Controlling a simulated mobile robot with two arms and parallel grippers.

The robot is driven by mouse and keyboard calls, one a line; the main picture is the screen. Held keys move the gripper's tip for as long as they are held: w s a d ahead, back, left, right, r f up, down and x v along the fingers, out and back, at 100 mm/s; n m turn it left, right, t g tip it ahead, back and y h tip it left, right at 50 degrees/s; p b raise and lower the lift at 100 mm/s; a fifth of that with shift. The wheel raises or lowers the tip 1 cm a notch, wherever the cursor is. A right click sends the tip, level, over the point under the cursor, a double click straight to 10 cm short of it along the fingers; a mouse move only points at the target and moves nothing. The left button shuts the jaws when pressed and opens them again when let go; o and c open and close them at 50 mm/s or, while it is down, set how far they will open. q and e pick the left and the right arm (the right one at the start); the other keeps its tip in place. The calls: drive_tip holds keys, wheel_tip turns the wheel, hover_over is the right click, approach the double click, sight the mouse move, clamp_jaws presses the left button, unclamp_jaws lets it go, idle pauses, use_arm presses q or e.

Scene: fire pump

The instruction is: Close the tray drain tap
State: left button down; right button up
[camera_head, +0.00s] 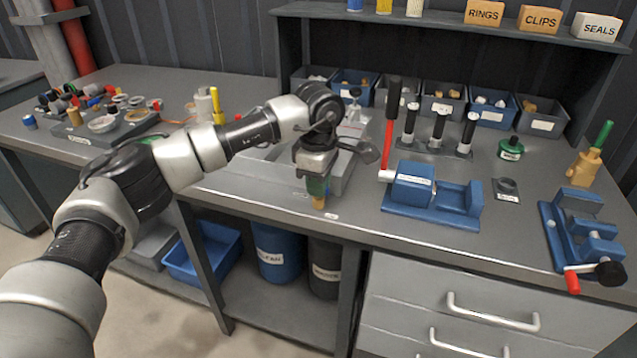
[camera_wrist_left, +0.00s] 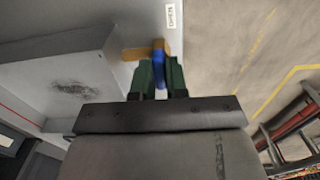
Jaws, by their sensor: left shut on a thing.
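My left gripper (camera_head: 317,188) reaches down at the front edge of the bench, beside the grey metal tray (camera_head: 347,172). In the left wrist view its two green fingers (camera_wrist_left: 160,72) are shut on the blue tap handle (camera_wrist_left: 158,58). The brass tap body (camera_wrist_left: 132,54) shows just beyond the handle, against the pale tray wall (camera_wrist_left: 62,85). In the head view a brass end (camera_head: 318,203) shows below the fingers, and the handle is hidden there. A small white label (camera_wrist_left: 171,14) lies near the tap; its text is hard to read. My right gripper is not in view.
A blue fixture (camera_head: 432,195) and a red-and-black lever tool (camera_head: 391,125) stand right of the tray. A blue vise (camera_head: 583,235) is at the far right. Part bins (camera_head: 443,105) line the back. Drawers (camera_head: 480,310) are below the bench.

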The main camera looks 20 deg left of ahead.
use_arm(q)
drive_tip(key=shift+r, duration=0.1)
drive_tip(key=c, duration=1.1)
unclamp_jaws()
drive_tip(key=shift+c, duration=0.2)
wheel_tip(320, 180, up, 11)
drive_tip(key=shift+f, duration=0.2)
